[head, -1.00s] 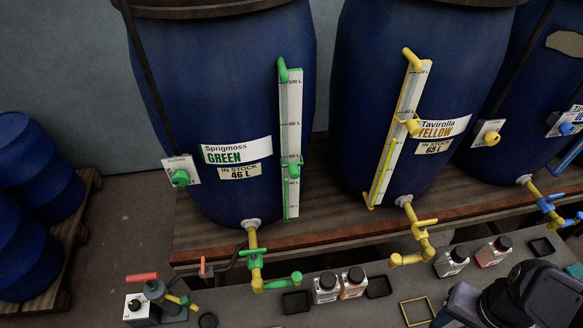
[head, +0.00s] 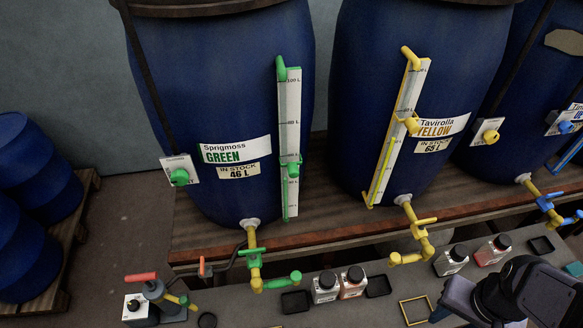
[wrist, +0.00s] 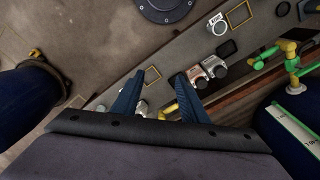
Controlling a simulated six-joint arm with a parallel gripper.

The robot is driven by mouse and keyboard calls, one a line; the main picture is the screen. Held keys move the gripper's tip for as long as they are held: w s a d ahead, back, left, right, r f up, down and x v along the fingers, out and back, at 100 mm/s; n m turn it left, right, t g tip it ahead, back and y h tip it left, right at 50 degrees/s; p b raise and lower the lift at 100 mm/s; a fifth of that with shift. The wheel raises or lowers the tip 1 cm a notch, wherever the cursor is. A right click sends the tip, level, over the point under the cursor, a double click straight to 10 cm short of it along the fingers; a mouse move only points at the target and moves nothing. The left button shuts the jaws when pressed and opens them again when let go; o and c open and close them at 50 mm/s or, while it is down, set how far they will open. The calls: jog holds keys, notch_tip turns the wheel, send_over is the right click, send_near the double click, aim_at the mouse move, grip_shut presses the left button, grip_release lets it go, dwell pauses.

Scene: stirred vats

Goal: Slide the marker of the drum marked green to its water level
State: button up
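The drum marked green (head: 225,80) is a blue barrel on the wooden bench, with a label reading Sprigmoss GREEN and a stock tag reading 46 L. A white scale strip (head: 291,105) with a thin green edge runs up its right front. Its green marker (head: 293,169) sits on the lower half of the strip. The water level beside the scale is too fine to make out. My gripper (wrist: 157,82) is open and empty in the wrist view, its two dark fingers apart over the grey counter. In the head view only my arm shows, at the lower right.
The yellow drum (head: 405,50) stands to the right with its own scale and yellow marker (head: 411,126). A green-handled tap (head: 255,262) juts out below the green drum. Small bottles (head: 325,288) and dark trays (head: 296,302) stand on the front counter.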

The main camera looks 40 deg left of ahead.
aim_at(294, 176)
jog(key=w+a+f+t+y+b, duration=0.2)
jog(key=w+a+t+b, duration=0.15)
jog(key=w+a, duration=0.45)
jog(key=w+a+f+t+y+b, duration=0.15)
jog(key=w+a+t, duration=0.25)
jog(key=a, duration=0.8)
jog(key=s+a+r+t+y+b, duration=0.1)
jog(key=s+a+r+y, duration=0.1)
jog(key=a, duration=0.5)
jog(key=s+a+r+t+y+b, duration=0.2)
jog(key=a+r+y, duration=0.1)
jog(key=a, duration=0.3)
jog(key=s+a+r+t+y+b, duration=0.1)
jog(key=s+a+r+y, duration=0.1)
jog(key=a, duration=0.5)
jog(key=shift+s+a+r+t+y+b, duration=0.1)
jog(key=shift+a+r+t+y+b, duration=0.1)
jog(key=shift+r+y, duration=0.3)
jog(key=shift+a+r+t+y+b, duration=0.15)
jog(key=shift+r+y, duration=0.2)
jog(key=shift+y, duration=0.2)
jog(key=shift+p+x, duration=1.15)
jog(key=shift+x, duration=2.05)
jog(key=shift+f, duration=0.15)
